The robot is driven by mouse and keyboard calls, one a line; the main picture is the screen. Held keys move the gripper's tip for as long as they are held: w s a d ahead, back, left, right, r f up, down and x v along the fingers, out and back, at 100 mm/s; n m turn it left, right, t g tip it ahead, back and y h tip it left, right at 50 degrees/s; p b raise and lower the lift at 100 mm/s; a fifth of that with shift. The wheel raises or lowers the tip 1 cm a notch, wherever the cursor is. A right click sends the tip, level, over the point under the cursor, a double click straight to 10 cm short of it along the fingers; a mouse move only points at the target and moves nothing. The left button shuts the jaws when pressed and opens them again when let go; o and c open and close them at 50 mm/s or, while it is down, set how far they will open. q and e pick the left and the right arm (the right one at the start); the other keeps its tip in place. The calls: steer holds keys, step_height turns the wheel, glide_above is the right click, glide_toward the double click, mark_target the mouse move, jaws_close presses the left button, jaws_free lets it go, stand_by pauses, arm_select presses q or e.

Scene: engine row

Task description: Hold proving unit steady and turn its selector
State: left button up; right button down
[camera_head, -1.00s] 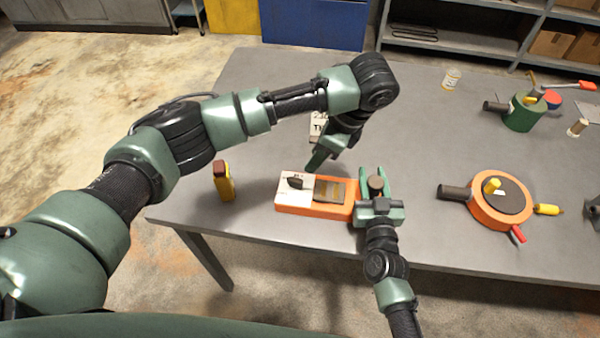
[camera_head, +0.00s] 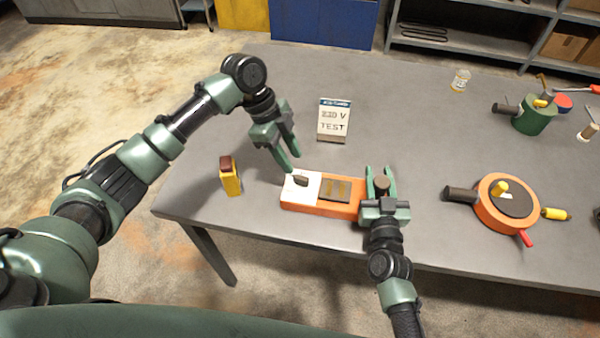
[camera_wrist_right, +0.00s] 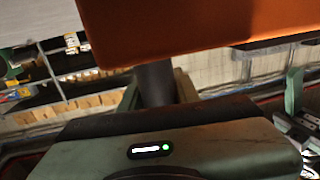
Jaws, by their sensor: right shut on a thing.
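The proving unit (camera_head: 312,208) is an orange block lying flat near the table's front edge. Its white panel carries a dark selector knob (camera_head: 301,180) at the left, and a grey-brown plate lies beside it. My right gripper (camera_head: 380,173) is shut on the dark round grip (camera_head: 382,186) at the unit's right end; in the right wrist view the dark grip (camera_wrist_right: 155,84) is below the orange body (camera_wrist_right: 180,28). My left gripper (camera_head: 292,163) is open and empty, its fingers pointing down just above and behind the selector, apparently not touching it.
A yellow tester (camera_head: 230,180) with a brown top stands left of the unit. An orange round device (camera_head: 487,212) and a green cylinder (camera_head: 533,117) are at the right. The table's middle is clear.

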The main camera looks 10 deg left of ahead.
mark_target(302, 177)
arm_select(q)
steer(key=x, duration=0.6)
steer(key=shift+d+f, duration=0.15)
steer(key=shift+f, duration=0.25)
jaws_close()
